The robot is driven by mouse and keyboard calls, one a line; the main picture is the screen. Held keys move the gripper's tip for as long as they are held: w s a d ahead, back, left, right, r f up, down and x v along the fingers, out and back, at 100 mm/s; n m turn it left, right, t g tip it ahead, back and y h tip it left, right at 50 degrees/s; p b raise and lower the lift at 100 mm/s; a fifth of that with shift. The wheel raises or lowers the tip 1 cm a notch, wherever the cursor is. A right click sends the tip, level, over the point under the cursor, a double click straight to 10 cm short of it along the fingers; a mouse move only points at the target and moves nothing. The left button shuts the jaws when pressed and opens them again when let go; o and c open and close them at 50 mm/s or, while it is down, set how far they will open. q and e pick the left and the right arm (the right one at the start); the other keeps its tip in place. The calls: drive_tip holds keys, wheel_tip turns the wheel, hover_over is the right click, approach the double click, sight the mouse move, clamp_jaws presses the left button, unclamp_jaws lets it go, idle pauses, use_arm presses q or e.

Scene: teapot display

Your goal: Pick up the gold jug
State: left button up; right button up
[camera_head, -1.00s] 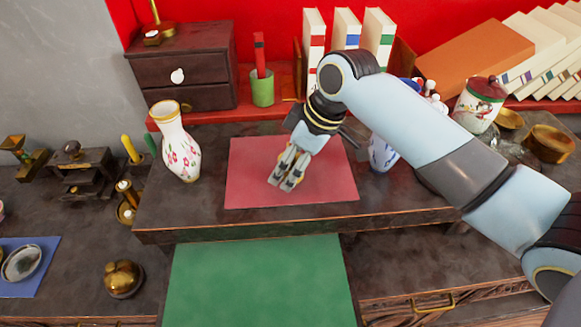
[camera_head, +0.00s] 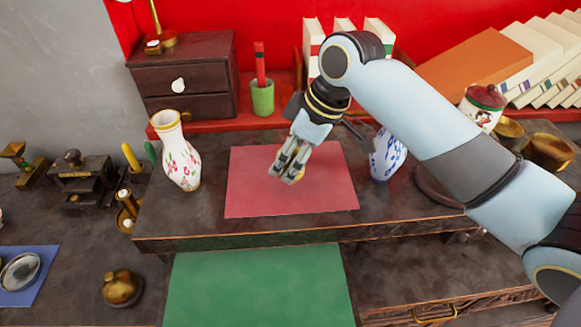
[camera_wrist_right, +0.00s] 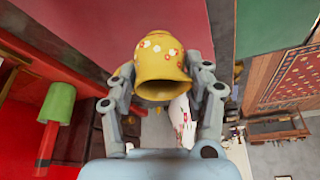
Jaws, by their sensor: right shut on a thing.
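The gold jug (camera_wrist_right: 162,68) is yellow with white and orange flowers. In the right wrist view it sits between the two fingers of my right gripper (camera_wrist_right: 165,90), its open mouth towards the camera. My right gripper (camera_head: 287,172) is shut on the jug there. Whether the jug is clear of the mat is hard to tell. My left gripper is in no view.
A white floral vase (camera_head: 180,155) stands left of the mat. A blue-and-white vase (camera_head: 388,155) stands to its right, close to my arm. Behind are a green cup (camera_head: 262,97) and upright books (camera_head: 345,35). A green mat (camera_head: 258,290) in front is clear.

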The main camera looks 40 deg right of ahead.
drive_tip(key=s+d+r+p, duration=0.1)
drive_tip(key=s+d+r, duration=0.5)
drive_tip(key=s, duration=0.3)
drive_tip(key=shift+s+d+r, duration=0.25)
drive_tip(key=shift+d+r, duration=0.1)
drive_tip(key=shift+r, duration=0.25)
